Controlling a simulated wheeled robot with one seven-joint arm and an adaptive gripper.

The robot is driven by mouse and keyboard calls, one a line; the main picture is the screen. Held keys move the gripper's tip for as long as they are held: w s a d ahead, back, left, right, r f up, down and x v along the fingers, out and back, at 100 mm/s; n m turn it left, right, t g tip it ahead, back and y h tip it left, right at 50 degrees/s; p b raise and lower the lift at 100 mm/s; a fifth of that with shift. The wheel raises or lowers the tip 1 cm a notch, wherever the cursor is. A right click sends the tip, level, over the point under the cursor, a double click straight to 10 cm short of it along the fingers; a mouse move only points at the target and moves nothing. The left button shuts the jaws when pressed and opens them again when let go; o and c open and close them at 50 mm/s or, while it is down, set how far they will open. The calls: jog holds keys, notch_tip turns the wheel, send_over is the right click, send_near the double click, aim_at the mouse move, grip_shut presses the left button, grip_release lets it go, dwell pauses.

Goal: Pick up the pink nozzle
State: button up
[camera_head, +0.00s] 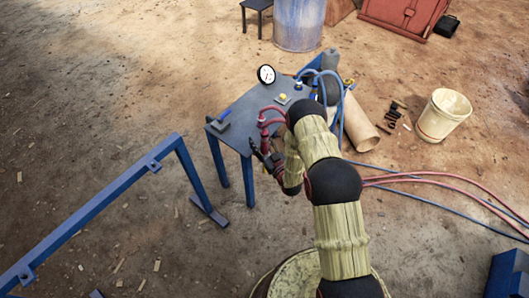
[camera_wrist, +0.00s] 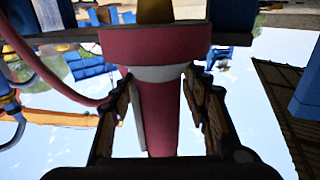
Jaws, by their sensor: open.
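The pink nozzle (camera_head: 264,127) is at the right front edge of the blue-grey table (camera_head: 240,110), with a pink hose joined to it. In the wrist view the nozzle (camera_wrist: 158,110) fills the middle, with a wide pink collar and a pale band. My gripper (camera_head: 270,163) is beside the table's front right edge, partly hidden by my arm. In the wrist view my gripper (camera_wrist: 157,85) is open, one finger on each side of the nozzle's narrower pink body. Small gaps show between fingers and nozzle.
A round gauge (camera_head: 266,74) and small parts sit on the table. A blue rail (camera_head: 95,212) stands at left. A pale bucket (camera_head: 443,115) and a cardboard tube (camera_head: 360,125) are at right. Red and blue hoses (camera_head: 440,177) cross the ground. Open dirt lies at left.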

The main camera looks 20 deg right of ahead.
jog(key=c, duration=1.1)
grip_shut()
